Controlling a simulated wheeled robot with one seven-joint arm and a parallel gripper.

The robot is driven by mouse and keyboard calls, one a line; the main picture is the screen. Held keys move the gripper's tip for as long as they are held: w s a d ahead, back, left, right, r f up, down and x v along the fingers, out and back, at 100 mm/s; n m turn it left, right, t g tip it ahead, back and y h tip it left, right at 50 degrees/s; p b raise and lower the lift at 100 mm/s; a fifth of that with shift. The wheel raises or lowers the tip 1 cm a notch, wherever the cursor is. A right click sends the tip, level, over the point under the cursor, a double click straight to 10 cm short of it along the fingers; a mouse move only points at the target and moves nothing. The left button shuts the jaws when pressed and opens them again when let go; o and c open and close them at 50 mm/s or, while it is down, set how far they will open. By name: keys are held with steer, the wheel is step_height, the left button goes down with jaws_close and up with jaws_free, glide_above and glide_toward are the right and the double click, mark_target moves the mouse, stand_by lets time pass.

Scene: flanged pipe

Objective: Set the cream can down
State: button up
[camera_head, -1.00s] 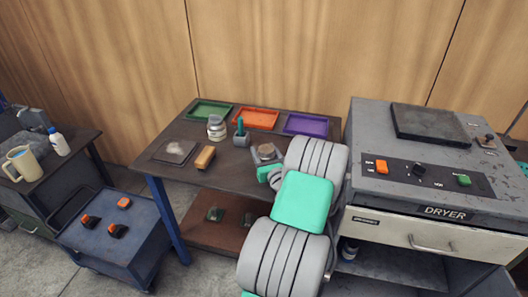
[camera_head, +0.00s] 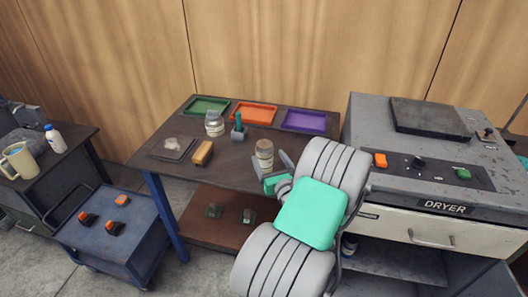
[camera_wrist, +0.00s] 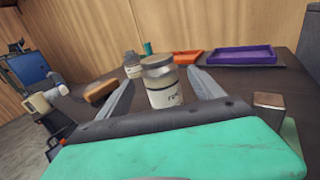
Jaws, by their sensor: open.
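The cream can (camera_head: 264,153), a pale cylinder with a greyish lid and a label, stands upright on the dark workbench (camera_head: 228,170) near its front right part. In the wrist view the can (camera_wrist: 162,84) sits between the two grey fingers, with space visible on both sides. My gripper (camera_head: 271,163) is open around the can's near side. In the wrist view my gripper (camera_wrist: 160,88) hides the can's lowest part.
Green (camera_head: 207,106), orange (camera_head: 255,113) and purple (camera_head: 304,120) trays line the bench's back. A glass jar (camera_head: 214,123), green-handled tool (camera_head: 239,130), tan block (camera_head: 203,152) and flat plate (camera_head: 172,148) stand left. The dryer (camera_head: 425,205) is close on the right.

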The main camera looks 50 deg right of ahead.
steer(key=v, duration=0.3)
steer(key=shift+s+a+b, duration=0.1)
steer(key=shift+s+b, duration=0.15)
steer(key=shift+b, duration=0.1)
steer(key=shift+s+a, duration=0.3)
steer(key=shift+a, duration=0.05)
steer(key=w+a+f+n+y, duration=0.1)
steer(key=w+a+n+y, duration=0.9)
steer(key=w+a+n, duration=0.45)
steer(key=a+f+n+g+y, duration=0.25)
steer(key=a+n+g, duration=0.35)
steer(key=a+n, duration=0.8)
steer(key=s+a+r+n+g+h, duration=0.1)
steer(key=s+a+r+n+g, duration=0.2)
steer(key=s+a+n, duration=0.3)
steer(key=s+a+r+n+g+h, duration=0.1)
steer(key=s+a+r+n+g, duration=0.1)
steer(key=s+a+n, duration=0.4)
steer(key=shift+s+a+r+n+g+h, duration=0.2)
steer(key=shift+s+r+n+g+h, duration=0.3)
steer(key=shift+s+n, duration=0.55)
steer(key=shift+w, duration=0.15)
steer(key=shift+c, duration=0.5)
